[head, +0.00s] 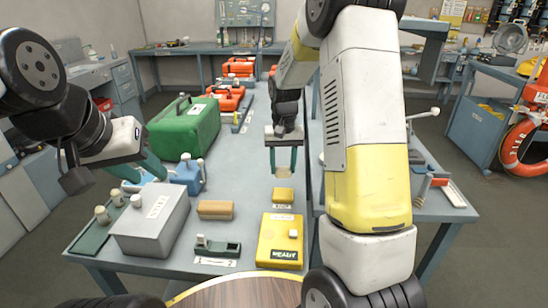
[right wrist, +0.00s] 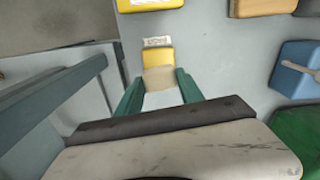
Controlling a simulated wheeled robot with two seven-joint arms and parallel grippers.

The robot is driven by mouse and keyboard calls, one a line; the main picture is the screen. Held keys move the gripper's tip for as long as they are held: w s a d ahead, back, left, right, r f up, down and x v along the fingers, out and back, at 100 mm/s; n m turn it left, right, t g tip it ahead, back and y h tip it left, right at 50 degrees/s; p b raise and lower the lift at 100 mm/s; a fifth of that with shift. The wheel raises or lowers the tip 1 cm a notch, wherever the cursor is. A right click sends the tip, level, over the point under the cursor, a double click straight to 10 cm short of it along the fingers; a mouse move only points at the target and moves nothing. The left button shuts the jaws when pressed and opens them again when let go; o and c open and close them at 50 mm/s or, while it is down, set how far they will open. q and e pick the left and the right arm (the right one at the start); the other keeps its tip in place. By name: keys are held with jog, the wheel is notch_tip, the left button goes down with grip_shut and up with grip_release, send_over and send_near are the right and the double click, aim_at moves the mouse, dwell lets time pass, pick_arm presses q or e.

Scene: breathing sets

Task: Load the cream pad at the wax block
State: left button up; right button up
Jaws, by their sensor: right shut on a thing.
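My right gripper (head: 284,170) points down over the middle of the table, its teal fingers shut on the cream pad (head: 284,173). The pad also shows between the fingertips in the right wrist view (right wrist: 159,78). A small yellow block (head: 283,195), which looks like the wax block, lies just in front of the pad, with a paper label beside it. In the right wrist view the yellow block (right wrist: 158,57) appears right past the pad; I cannot tell whether they touch. My left gripper (head: 144,172) is at the left, near the blue box, with its teal fingers apart and nothing visible between them.
A tan block (head: 215,209), a yellow case (head: 280,244) and a dark green tool (head: 217,247) lie toward the front. A grey box (head: 150,226), blue box (head: 187,175) and green case (head: 184,130) stand at the left. Table around the yellow block is mostly clear.

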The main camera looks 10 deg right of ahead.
jog(key=shift+d+f, duration=0.1)
jog(key=shift+f, duration=2.9)
jog(key=shift+f, duration=0.6)
jog(key=shift+r, duration=3.6)
